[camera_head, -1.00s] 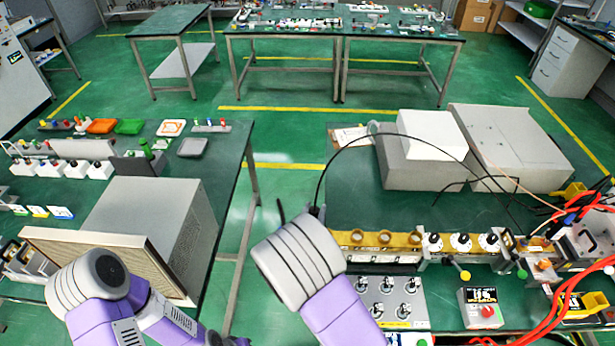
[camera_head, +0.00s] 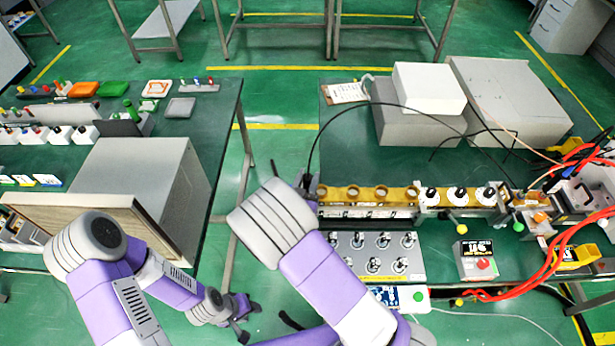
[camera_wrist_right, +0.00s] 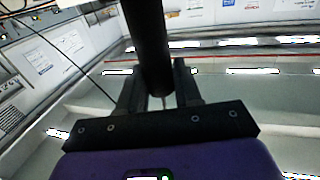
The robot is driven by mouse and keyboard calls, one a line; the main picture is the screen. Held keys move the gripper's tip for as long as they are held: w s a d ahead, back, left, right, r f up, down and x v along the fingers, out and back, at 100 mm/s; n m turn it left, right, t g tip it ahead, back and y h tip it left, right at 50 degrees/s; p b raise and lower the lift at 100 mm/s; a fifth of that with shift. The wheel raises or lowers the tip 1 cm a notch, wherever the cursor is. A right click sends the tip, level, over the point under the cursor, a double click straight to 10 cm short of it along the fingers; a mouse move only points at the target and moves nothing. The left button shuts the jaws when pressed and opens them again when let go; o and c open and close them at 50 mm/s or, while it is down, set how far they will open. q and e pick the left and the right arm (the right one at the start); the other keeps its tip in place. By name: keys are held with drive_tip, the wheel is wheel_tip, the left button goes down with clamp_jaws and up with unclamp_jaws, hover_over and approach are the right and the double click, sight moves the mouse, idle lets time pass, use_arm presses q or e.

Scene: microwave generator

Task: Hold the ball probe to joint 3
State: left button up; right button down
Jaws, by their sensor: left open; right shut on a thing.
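My right gripper (camera_wrist_right: 157,82) is shut on a thick black rod-like handle (camera_wrist_right: 148,35), which I take to be the ball probe. A thin black cable runs off to the left in the right wrist view. In the head view, the grey joint of my right arm hides most of this gripper. A dark piece (camera_head: 307,184) with the cable shows just left of the gold waveguide bar (camera_head: 368,196). The ball tip is hidden, and I cannot tell whether it touches anything. No joint number is readable. My left gripper (camera_head: 244,318) is open and empty, low between the benches.
A white section with black knobs (camera_head: 461,197) continues the bar to the right. A toggle panel (camera_head: 355,265) and a red-button box (camera_head: 477,261) lie in front. Red cables (camera_head: 545,270) crowd the right. Grey boxes (camera_head: 512,100) stand behind.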

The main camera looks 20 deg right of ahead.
drive_tip(key=shift+f+b, duration=0.55)
drive_tip(key=shift+f, duration=0.55)
wheel_tip(320, 180, up, 9)
drive_tip(key=p, duration=0.6)
drive_tip(key=shift+r, duration=0.1)
idle(1.4)
